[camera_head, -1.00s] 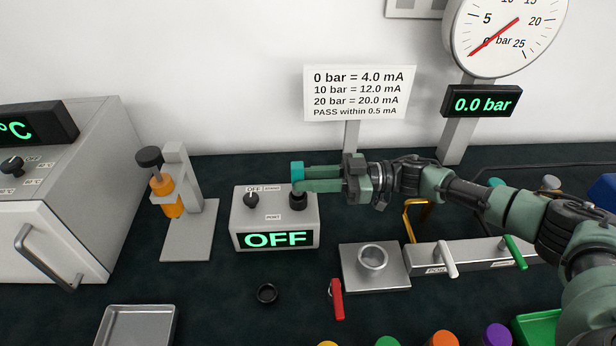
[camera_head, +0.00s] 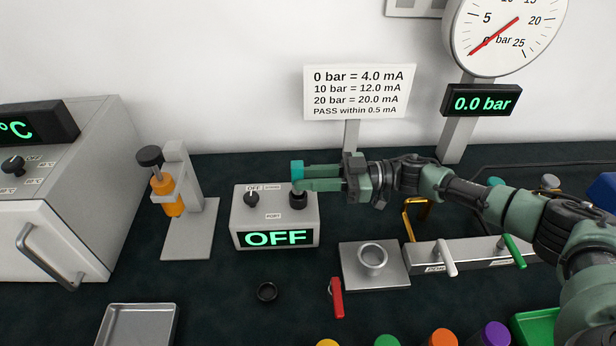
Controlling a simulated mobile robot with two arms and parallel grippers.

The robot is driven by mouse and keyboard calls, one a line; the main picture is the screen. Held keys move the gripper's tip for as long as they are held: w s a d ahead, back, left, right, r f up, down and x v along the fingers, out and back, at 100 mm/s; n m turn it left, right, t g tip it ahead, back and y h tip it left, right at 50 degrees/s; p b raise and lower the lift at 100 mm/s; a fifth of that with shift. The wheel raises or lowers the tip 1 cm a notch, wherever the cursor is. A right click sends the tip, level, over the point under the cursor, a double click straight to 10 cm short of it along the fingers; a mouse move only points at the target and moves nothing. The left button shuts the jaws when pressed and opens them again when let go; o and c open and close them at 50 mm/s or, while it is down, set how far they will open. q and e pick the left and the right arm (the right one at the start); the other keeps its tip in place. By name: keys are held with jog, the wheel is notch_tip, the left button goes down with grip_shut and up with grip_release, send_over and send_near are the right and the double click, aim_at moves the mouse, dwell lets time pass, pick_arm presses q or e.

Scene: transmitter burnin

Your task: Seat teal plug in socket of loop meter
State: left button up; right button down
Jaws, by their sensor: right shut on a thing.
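The loop meter (camera_head: 275,217) is a grey box with a green display reading OFF, a black knob (camera_head: 251,199) at left and a black round socket (camera_head: 298,201) at right on its sloped top. My right gripper (camera_head: 303,178) reaches in from the right, its fingers pointing left above the socket. It is shut on the teal plug (camera_head: 297,168), whose top shows at the fingertips. The plug's lower end is hidden by the fingers, so I cannot tell whether it touches the socket. My left gripper is not in view.
A grey stand with an orange cylinder (camera_head: 169,196) is left of the meter. In front lie a black ring (camera_head: 267,292), a red-handled part (camera_head: 337,298) and a metal tray (camera_head: 139,325). A metal block with a round cup (camera_head: 375,265) and a valve manifold (camera_head: 470,255) stand right.

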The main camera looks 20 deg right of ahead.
jog(key=shift+r, duration=0.1)
jog(key=shift+f+b, duration=1)
jog(key=shift+f, duration=0.9)
jog(key=c, duration=1.1)
grip_release()
jog(key=shift+c, duration=0.2)
notch_tip(320, 180, up, 20)
jog(key=shift+r, duration=0.1)
